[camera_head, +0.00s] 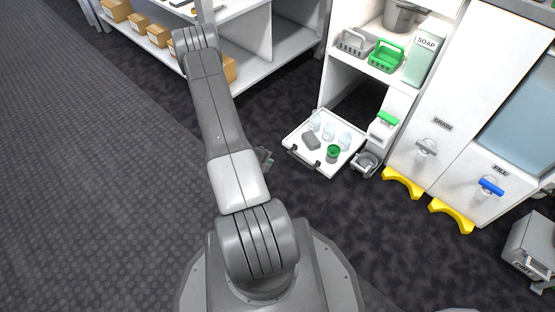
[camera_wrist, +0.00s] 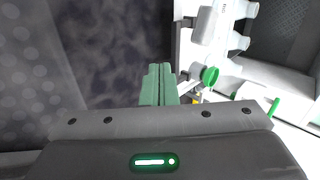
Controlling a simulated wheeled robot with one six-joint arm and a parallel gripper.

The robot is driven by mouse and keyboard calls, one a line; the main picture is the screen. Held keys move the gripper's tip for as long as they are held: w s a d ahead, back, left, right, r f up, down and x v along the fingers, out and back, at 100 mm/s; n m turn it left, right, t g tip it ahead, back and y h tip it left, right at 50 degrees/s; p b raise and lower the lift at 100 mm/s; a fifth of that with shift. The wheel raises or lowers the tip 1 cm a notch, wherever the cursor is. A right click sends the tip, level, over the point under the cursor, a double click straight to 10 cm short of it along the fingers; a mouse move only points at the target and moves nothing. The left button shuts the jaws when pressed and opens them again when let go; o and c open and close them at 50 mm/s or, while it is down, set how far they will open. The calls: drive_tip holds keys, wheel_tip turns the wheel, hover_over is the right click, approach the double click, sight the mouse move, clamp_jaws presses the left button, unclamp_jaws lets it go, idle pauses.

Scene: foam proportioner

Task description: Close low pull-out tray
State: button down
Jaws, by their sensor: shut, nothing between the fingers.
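The low pull-out tray (camera_head: 312,168) is white and sticks out of the bottom of the white cabinet, with a dark handle (camera_head: 302,157) on its front. It holds several clear bottles, a grey block (camera_head: 311,140) and a green-topped jar (camera_head: 333,152). My gripper (camera_head: 266,158) is left of the tray's front, partly hidden by my arm in the head view. In the wrist view my gripper (camera_wrist: 158,72) has its green fingers together and empty. The tray's front edge (camera_wrist: 179,45) is just right of the fingertips; I cannot tell if they touch.
A small grey fixture (camera_head: 366,163) stands right of the tray. Yellow floor brackets (camera_head: 403,183) sit below the drain and fill valves. A shelf with grey and green baskets (camera_head: 387,57) and a soap bottle (camera_head: 426,52) is above. The dark floor ahead of the tray is clear.

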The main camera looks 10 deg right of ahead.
drive_tip(key=f, duration=0.1)
drive_tip(key=b, duration=0.5)
approach(292, 157)
drive_tip(key=x, duration=0.6)
drive_tip(key=shift+a+f+m+h, duration=0.2)
drive_tip(key=shift+f+m+h, duration=0.1)
drive_tip(key=shift+f+m, duration=0.1)
drive_tip(key=shift+w, duration=0.15)
